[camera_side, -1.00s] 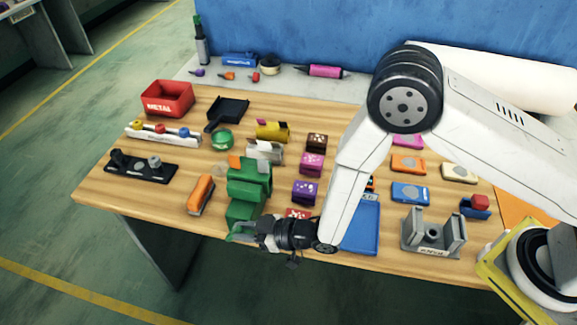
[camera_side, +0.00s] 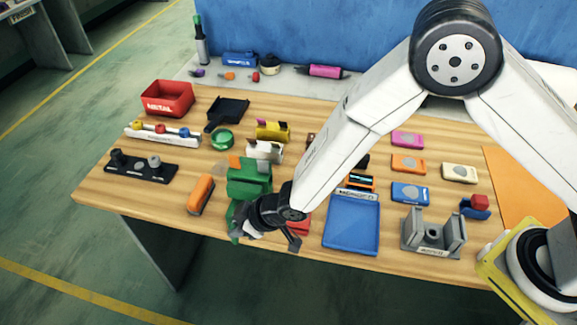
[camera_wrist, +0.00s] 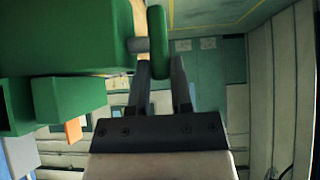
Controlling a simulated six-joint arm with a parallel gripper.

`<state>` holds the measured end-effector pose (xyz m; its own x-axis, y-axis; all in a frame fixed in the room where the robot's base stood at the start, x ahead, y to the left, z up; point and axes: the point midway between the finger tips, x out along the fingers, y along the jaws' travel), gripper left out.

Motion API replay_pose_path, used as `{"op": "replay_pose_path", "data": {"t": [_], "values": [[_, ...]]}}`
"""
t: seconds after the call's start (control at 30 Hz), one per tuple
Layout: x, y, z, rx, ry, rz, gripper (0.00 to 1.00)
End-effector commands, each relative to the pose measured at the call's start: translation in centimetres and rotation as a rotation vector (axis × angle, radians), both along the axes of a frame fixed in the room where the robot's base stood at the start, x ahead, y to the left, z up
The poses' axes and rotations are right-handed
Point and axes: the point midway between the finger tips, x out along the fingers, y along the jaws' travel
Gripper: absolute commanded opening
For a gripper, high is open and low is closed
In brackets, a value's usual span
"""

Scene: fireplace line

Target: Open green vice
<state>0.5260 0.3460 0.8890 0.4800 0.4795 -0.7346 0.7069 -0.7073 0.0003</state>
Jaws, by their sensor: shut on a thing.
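The green vice (camera_side: 250,178) stands at the front edge of the wooden table, with an orange piece (camera_side: 235,162) at its upper left. In the wrist view its large green body (camera_wrist: 65,40) fills the upper left. A short grey shaft joins it to the green handle (camera_wrist: 158,40). My gripper (camera_side: 240,228) is at the front of the vice, by the table edge. In the wrist view my gripper (camera_wrist: 165,75) is shut on the green handle, with one finger on each side. The lower part of the vice is partly hidden by my gripper in the side view.
An orange-handled tool (camera_side: 201,194) lies left of the vice. A red block (camera_side: 303,226) and a blue tray (camera_side: 352,222) lie to the right. A white block (camera_side: 265,152) stands behind the vice. Free floor lies in front of the table edge.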

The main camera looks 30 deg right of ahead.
Motion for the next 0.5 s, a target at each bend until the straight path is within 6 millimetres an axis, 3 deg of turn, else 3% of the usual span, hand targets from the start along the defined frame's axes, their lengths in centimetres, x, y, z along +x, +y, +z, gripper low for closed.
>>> {"op": "replay_pose_path", "data": {"t": [0.5], "values": [[0.30, 0.29, 0.11, -0.090, 0.089, -0.001, 0.00]]}}
